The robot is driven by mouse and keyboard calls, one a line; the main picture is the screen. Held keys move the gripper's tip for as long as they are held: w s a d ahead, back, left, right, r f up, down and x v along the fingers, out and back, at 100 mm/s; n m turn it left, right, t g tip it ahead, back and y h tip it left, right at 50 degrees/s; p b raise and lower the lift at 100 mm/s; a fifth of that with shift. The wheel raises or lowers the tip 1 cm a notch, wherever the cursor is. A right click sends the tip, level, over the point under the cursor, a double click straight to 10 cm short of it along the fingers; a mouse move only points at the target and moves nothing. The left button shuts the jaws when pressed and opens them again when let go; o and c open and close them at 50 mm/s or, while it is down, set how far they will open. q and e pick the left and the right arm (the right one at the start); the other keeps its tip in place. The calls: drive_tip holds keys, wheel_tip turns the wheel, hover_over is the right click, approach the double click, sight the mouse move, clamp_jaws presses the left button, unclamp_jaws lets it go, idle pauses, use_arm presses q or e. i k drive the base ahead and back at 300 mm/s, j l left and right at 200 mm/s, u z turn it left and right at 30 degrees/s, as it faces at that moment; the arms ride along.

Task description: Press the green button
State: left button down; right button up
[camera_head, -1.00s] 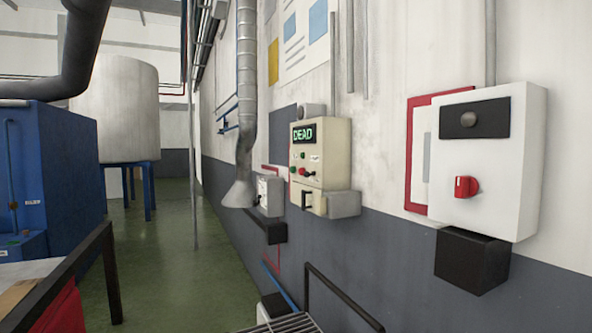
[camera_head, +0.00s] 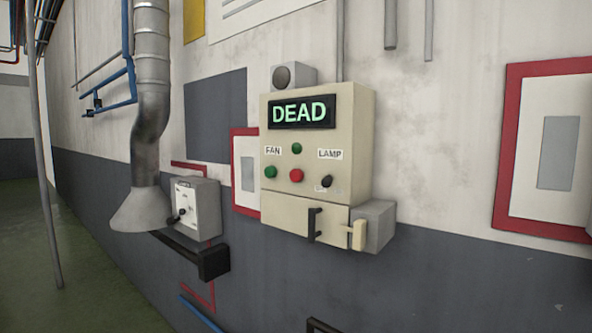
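A cream control panel (camera_head: 350,130) hangs on the wall a little right of the middle. Its lit display (camera_head: 303,112) reads DEAD in green letters. Two green buttons show: an upper green button (camera_head: 297,148) below the display and a lower green button (camera_head: 270,171) under the FAN label (camera_head: 272,151). A red button (camera_head: 297,175) sits right of the lower green one. A black knob (camera_head: 326,181) is below the LAMP label (camera_head: 330,154). Neither of my grippers is in view.
Under the panel are a black handle (camera_head: 313,225), a cream lever (camera_head: 357,235) and a grey box (camera_head: 376,222). A smaller switch box (camera_head: 197,205) and a metal duct (camera_head: 150,100) stand left. A red-framed sign (camera_head: 510,150) is at right. Green floor (camera_head: 75,265) is open at lower left.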

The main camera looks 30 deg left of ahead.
sight(270, 171)
drive_tip(key=j+z, duration=0.25)
drive_tip(key=j, duration=0.25)
drive_tip(key=j+z, duration=0.25)
drive_tip(key=j, duration=0.2)
drive_tip(key=k+j+z, duration=0.25)
drive_tip(key=j, duration=0.25)
drive_tip(key=j+z, duration=0.25)
drive_tip(key=j, duration=0.2)
